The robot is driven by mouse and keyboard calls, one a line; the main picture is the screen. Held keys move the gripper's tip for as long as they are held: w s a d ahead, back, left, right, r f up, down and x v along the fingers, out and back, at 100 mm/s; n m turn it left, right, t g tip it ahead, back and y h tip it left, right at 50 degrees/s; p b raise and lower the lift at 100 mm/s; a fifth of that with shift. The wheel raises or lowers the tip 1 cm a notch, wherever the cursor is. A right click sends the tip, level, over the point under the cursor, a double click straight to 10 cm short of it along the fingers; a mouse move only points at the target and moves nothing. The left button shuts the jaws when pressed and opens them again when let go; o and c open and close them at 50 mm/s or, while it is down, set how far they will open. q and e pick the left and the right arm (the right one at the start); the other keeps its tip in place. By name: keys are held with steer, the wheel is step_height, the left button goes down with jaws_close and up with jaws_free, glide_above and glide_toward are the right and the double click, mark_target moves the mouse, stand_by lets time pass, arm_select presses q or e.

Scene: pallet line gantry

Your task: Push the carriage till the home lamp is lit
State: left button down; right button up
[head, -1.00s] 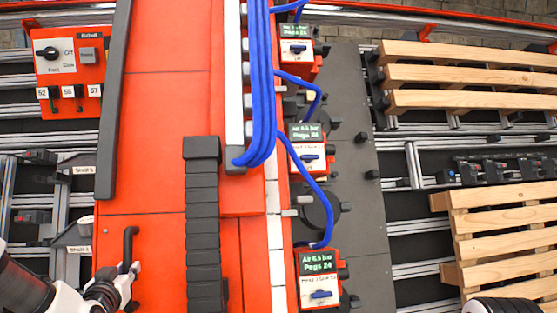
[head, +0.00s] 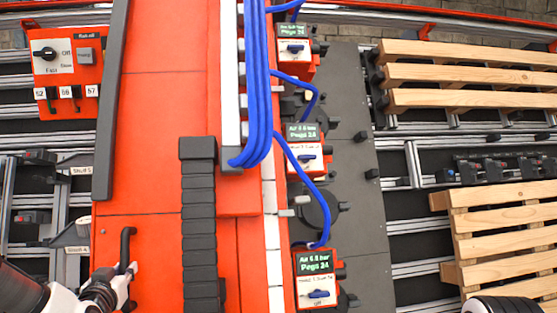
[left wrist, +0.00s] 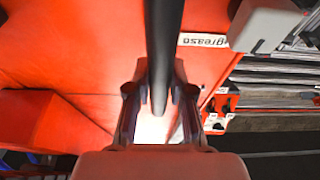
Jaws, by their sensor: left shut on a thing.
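The red carriage (head: 150,150) fills the left middle of the head view. A black upright handle (head: 126,243) stands on its lower left, and a dark bar runs through the left wrist view (left wrist: 162,50). My left gripper (head: 130,270) is shut around the handle's lower part. A red control panel (head: 67,95) with a black rotary knob is at the upper left. My right gripper is not in view.
Blue hoses (head: 258,100) run along the carriage to several red valve boxes (head: 316,285). Wooden pallets (head: 470,75) lie on the right, apart from the carriage. Metal rails and small shelves (head: 75,235) lie left of it.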

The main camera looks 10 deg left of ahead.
mark_target(118, 261)
arm_select(q)
steer(key=shift+a+r, duration=0.25)
steer(key=shift+a, duration=0.1)
steer(key=shift+s+a+p, duration=0.2)
steer(key=shift+a+p, duration=0.1)
steer(key=shift+a, duration=0.35)
steer(key=shift+s+a+p, duration=0.15)
steer(key=shift+a+p, duration=0.15)
steer(key=shift+a, duration=0.3)
steer(key=shift+a+f, duration=0.1)
steer(key=shift+s+f, duration=0.1)
steer(key=c, duration=0.8)
jaws_free()
steer(key=shift+d, duration=0.25)
steer(key=shift+o, duration=1.2)
steer(key=shift+w+d, duration=0.2)
steer(key=shift+s+a, duration=0.15)
steer(key=shift+a, duration=0.1)
